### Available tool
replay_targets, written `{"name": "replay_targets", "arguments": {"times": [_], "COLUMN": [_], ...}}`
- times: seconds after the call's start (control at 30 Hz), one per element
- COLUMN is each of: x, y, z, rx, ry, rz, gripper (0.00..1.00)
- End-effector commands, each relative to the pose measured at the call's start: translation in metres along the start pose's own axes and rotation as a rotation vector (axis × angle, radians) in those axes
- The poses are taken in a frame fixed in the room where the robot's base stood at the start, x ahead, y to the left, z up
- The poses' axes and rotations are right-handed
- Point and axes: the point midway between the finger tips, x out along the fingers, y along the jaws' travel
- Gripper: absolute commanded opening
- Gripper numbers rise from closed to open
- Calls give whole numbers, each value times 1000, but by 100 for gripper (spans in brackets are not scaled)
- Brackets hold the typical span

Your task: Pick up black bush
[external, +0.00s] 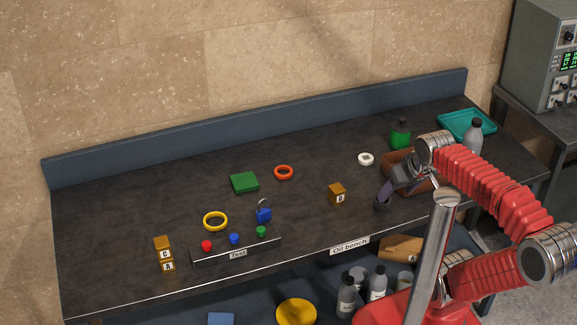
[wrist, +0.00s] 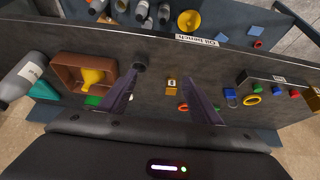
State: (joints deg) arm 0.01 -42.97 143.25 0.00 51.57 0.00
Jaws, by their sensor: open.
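The black bush (external: 381,206) is a small dark cylinder near the front edge of the bench, to the right of the wooden block. It also shows in the wrist view (wrist: 139,67) as a dark round piece just beyond the tip of the left finger. My gripper (external: 386,190) is open, its fingers pointing down over the bench close to the bush. In the wrist view my gripper (wrist: 159,78) has its two fingers wide apart with nothing held between them. In the external view the fingers partly overlap the bush, so I cannot tell the exact gap.
A brown box (wrist: 60,74) with a yellow thing (wrist: 92,76) inside stands close by. A wooden block (external: 337,193), white ring (external: 366,159) and green bottle (external: 400,135) are near. A grey bottle (external: 473,136) stands by the teal tray (external: 445,121). The bench's back left is clear.

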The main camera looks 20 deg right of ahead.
Motion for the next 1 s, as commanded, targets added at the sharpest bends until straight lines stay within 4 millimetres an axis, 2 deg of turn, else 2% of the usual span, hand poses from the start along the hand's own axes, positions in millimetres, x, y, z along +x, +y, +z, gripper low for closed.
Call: {"name": "replay_targets", "arguments": {"times": [0.3,0.47,0.77,1.0], "x": [0,1,35,65], "y": [0,10,62,93], "z": [0,0,18,43], "rx": [1,31,210,440], "ry": [0,-7,-140,-277], "rz": [1,17,85,70], "gripper": [53,53,53,53]}}
